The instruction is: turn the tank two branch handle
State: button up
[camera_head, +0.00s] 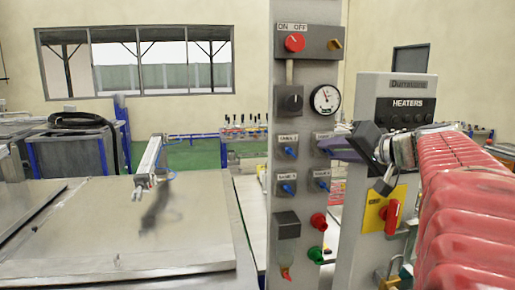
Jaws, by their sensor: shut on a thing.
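A grey upright panel (309,226) stands in the centre and carries small blue branch handles in two columns under small labels. A blue handle (290,152) shows at upper left. Two more show lower down, at left (288,188) and at right (323,186). My gripper (328,147) reaches in from the right to the upper right position, under a label that seems to read tank 2. How far that handle is turned cannot be seen.
Below are red (318,222) and green (315,254) fittings. A heaters cabinet (404,90) with a red switch (392,216) stands close right. Metal lids (100,235) lie left.

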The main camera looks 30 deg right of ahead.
jog(key=shift+c, duration=0.9)
jog(key=shift+f+m, duration=0.1)
jog(key=shift+m, duration=0.2)
jog(key=m+t, duration=0.1)
jog(key=m, duration=0.2)
jog(key=f+m+t+y, duration=0.1)
jog(key=m+t, duration=0.1)
jog(key=m, duration=0.2)
jog(key=m+t, duration=0.1)
jog(key=m, duration=0.2)
jog(key=shift+d+f+m+t+y, duration=0.15)
jog(key=shift+d+m+t+y, duration=0.05)
jog(key=shift+m+t+y, duration=0.1)
jog(key=m, duration=0.2)
jog(key=m+t+h, duration=0.1)
jog(key=m, duration=0.3)
jog(key=shift+a+f+t+h, duration=0.15)
jog(key=shift+f+t+h, duration=0.1)
jog(key=shift+t+h, duration=0.05)
